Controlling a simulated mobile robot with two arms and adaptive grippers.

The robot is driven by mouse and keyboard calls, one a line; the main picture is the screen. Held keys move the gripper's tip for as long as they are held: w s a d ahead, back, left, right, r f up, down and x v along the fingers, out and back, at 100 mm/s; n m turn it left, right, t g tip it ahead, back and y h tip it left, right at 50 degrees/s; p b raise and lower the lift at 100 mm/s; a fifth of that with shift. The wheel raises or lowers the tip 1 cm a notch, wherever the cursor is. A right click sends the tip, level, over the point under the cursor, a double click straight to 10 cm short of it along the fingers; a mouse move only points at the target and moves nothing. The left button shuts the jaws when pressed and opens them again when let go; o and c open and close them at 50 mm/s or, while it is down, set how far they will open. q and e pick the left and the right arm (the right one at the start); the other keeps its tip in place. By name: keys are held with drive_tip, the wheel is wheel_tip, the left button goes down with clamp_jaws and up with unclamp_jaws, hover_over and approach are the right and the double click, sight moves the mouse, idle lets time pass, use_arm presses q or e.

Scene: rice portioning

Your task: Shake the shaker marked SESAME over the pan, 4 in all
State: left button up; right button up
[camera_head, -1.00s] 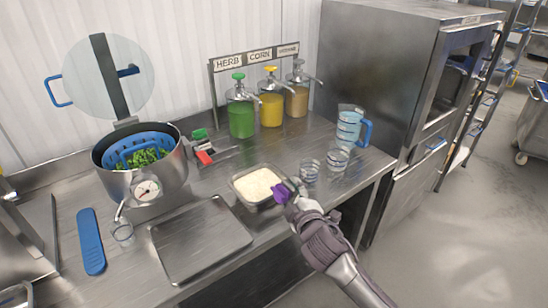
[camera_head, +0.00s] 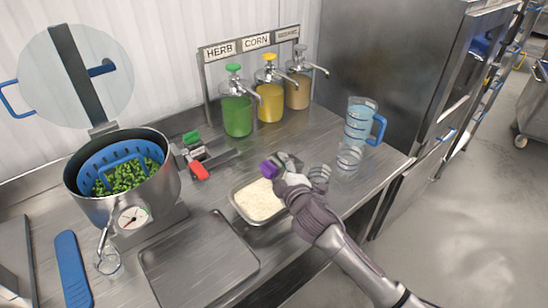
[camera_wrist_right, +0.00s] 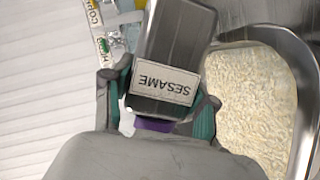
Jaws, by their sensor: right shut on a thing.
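My right gripper (camera_wrist_right: 158,100) is shut on a dark grey shaker (camera_wrist_right: 178,45) with a white SESAME label, which reads upside down in the right wrist view. A purple part of the shaker shows in the head view (camera_head: 268,170), beside the fingers of my right gripper (camera_head: 284,172). The steel pan (camera_head: 237,207) of white rice is just below and in front of it in that view. Rice and the pan rim also show at the right of the wrist view (camera_wrist_right: 305,110). The shaker's exact tilt is hard to tell. My left gripper is not in view.
Green, yellow and tan pump dispensers (camera_head: 237,115) stand behind. A measuring jug (camera_head: 360,122) and clear cups (camera_head: 348,158) are to the right. A pot with a blue basket (camera_head: 85,205) is at left; a flat steel plate (camera_head: 200,262) lies in front.

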sight(279, 161)
drive_tip(key=shift+w+a, duration=0.1)
drive_tip(key=shift+w, duration=0.2)
drive_tip(key=shift+n+b, duration=0.3)
drive_tip(key=shift+b, duration=0.1)
drive_tip(key=n+b, duration=0.1)
drive_tip(key=r+n+t+b, duration=0.1)
drive_tip(key=b, duration=0.1)
drive_tip(key=shift+s+d+r+n+t, duration=0.3)
drive_tip(key=shift+s+r+n, duration=0.1)
wheel_tip(279, 161, up, 2)
drive_tip(key=n+t+b, duration=0.1)
drive_tip(key=n+b, duration=0.2)
drive_tip(key=n, duration=0.1)
drive_tip(key=shift+a+n+t, duration=0.1)
drive_tip(key=shift+n+t, duration=0.2)
drive_tip(key=shift+t, duration=0.1)
drive_tip(key=n, duration=0.1)
drive_tip(key=r+n, duration=0.1)
drive_tip(key=n+y+b, duration=0.1)
drive_tip(key=shift+s+a+r+t, duration=0.1)
drive_tip(key=shift+a+r+t, duration=0.15)
drive_tip(key=shift+r+t, duration=0.15)
drive_tip(key=shift+r+n+y, duration=0.2)
drive_tip(key=shift+n+y, duration=0.1)
drive_tip(key=shift+n, duration=0.2)
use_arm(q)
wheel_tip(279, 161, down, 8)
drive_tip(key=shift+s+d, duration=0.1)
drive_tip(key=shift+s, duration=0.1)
